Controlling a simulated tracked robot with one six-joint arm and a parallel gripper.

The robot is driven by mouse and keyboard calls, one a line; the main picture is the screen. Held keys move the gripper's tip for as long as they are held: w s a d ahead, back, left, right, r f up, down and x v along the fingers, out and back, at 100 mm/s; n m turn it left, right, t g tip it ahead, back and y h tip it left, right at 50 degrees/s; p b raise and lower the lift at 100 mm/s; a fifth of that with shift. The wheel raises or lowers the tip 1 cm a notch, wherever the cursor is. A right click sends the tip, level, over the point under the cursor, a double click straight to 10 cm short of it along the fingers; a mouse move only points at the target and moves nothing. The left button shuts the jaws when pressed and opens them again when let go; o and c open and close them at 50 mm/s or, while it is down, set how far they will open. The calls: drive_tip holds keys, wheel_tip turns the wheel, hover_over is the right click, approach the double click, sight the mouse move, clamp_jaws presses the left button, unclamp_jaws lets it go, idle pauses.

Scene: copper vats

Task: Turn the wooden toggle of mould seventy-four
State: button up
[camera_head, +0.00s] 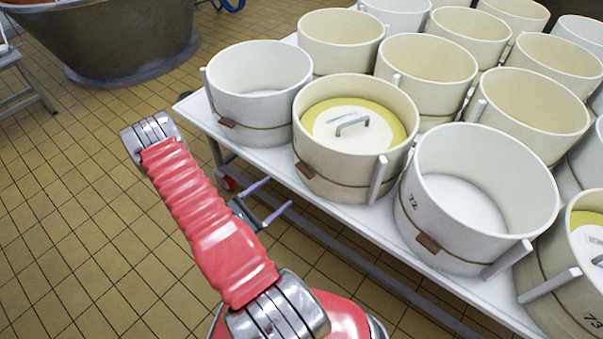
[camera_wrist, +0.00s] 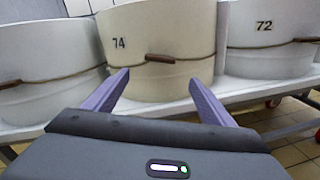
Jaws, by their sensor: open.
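Mould seventy-four (camera_wrist: 170,30) is a cream round hoop with a black "74", centred in the wrist view. A cord runs around it through a small brown wooden toggle (camera_wrist: 160,58), which lies roughly level. In the head view the same mould (camera_head: 340,163) holds a yellow rim and a white lid with a grey handle; its toggle (camera_head: 305,169) is on the near left side. My gripper (camera_head: 279,193) has purple fingers, open and empty, just off the table's edge. In the wrist view the fingertips (camera_wrist: 160,78) frame the wall below the toggle, with the toggle not visibly touched.
Mould seventy-two (camera_head: 477,200) stands close on the right and an empty white mould (camera_head: 262,85) on the left. Upright pale slats stick up beside the moulds. The white table (camera_head: 235,147) is crowded behind.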

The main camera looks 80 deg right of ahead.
sight(305, 170)
drive_tip(key=x, duration=1.3)
drive_tip(key=shift+r, duration=0.1)
drive_tip(key=shift+c, duration=0.3)
